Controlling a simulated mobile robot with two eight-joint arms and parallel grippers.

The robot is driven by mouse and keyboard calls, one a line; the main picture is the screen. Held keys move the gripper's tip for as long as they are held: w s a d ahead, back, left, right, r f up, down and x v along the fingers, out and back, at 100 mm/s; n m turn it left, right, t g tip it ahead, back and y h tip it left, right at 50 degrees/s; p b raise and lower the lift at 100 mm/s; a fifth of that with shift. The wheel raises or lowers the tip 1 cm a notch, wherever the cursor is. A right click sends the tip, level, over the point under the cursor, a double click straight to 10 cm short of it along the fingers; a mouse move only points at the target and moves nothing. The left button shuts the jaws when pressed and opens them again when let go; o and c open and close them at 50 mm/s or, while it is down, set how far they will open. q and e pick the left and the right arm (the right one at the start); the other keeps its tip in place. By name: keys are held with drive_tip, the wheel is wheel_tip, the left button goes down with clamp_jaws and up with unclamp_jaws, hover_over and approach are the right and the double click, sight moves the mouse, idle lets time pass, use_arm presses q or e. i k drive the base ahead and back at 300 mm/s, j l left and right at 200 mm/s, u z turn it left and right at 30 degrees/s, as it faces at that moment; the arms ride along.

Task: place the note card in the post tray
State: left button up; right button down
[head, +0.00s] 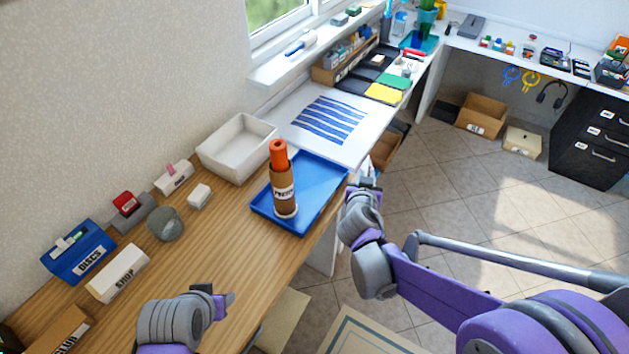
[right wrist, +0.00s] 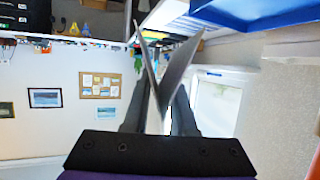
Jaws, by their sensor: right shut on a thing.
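My right gripper (head: 366,178) is beside the right edge of the blue tray, over the counter's front edge. In the right wrist view its dark fingers are shut on a thin, pale grey, V-shaped piece (right wrist: 178,70), seen nearly edge-on, which looks like the folded note card. The card is not clear in the head view. A blue tray (head: 262,206) lies on the wooden counter, and an empty white tray (head: 222,171) stands behind it to the left. I cannot read a post label on either. My left gripper (head: 217,299) is low over the counter; its opening is unclear.
A brown bottle with an orange top (head: 284,190) stands upright in the blue tray. A striped cloth (head: 328,120) lies beyond the trays.

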sight(309, 182)
drive_tip(key=i+l, duration=0.25)
drive_tip(key=l, duration=0.2)
drive_tip(key=i+l, duration=0.25)
drive_tip(key=l, duration=0.15)
drive_tip(key=i+l+u, duration=0.2)
drive_tip(key=l, duration=0.15)
drive_tip(key=i+l+u, duration=0.2)
drive_tip(key=l, duration=0.2)
drive_tip(key=k, duration=0.05)
